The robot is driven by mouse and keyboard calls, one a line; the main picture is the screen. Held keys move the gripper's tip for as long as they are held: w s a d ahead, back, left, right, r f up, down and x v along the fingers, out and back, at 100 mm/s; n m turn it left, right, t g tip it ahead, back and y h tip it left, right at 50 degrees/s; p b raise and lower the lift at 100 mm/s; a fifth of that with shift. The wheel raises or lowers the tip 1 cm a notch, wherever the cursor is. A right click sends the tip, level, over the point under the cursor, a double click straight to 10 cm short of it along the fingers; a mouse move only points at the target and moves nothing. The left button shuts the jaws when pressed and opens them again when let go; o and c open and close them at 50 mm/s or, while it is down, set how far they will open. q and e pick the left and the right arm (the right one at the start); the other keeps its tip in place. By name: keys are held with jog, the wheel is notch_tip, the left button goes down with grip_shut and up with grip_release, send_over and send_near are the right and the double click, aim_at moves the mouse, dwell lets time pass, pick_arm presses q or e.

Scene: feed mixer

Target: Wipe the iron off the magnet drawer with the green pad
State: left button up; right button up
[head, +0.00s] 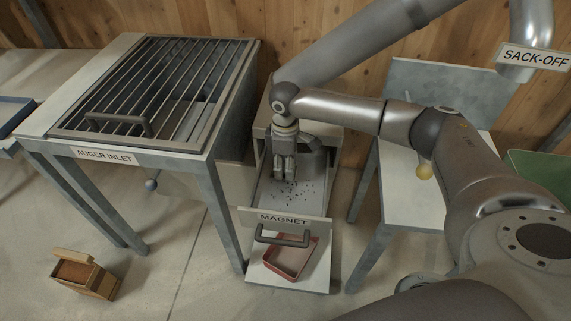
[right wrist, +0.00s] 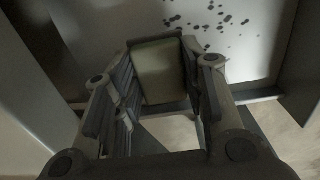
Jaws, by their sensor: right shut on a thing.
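The magnet drawer (head: 330,198), labelled MAGNET, stands pulled out with its black handle in front. Dark iron specks (head: 296,195) are scattered over its pale floor, and they also show in the right wrist view (right wrist: 208,18). My right gripper (head: 284,177) points down inside the drawer, behind most of the specks. It is shut on the green pad (right wrist: 160,72), which shows between the fingers in the right wrist view as a dull greenish block. In the head view I cannot make out the pad. Whether the pad touches the drawer floor I cannot tell. My left gripper is not in view.
A red tray (head: 309,262) sits below the drawer front. The auger inlet table (head: 105,160) with its grate stands close on the left, a grey-legged table (head: 396,200) on the right. A brown open box (head: 88,279) is on the floor at the lower left.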

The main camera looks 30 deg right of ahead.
jog(key=shift+f, duration=1.05)
dwell(0.4)
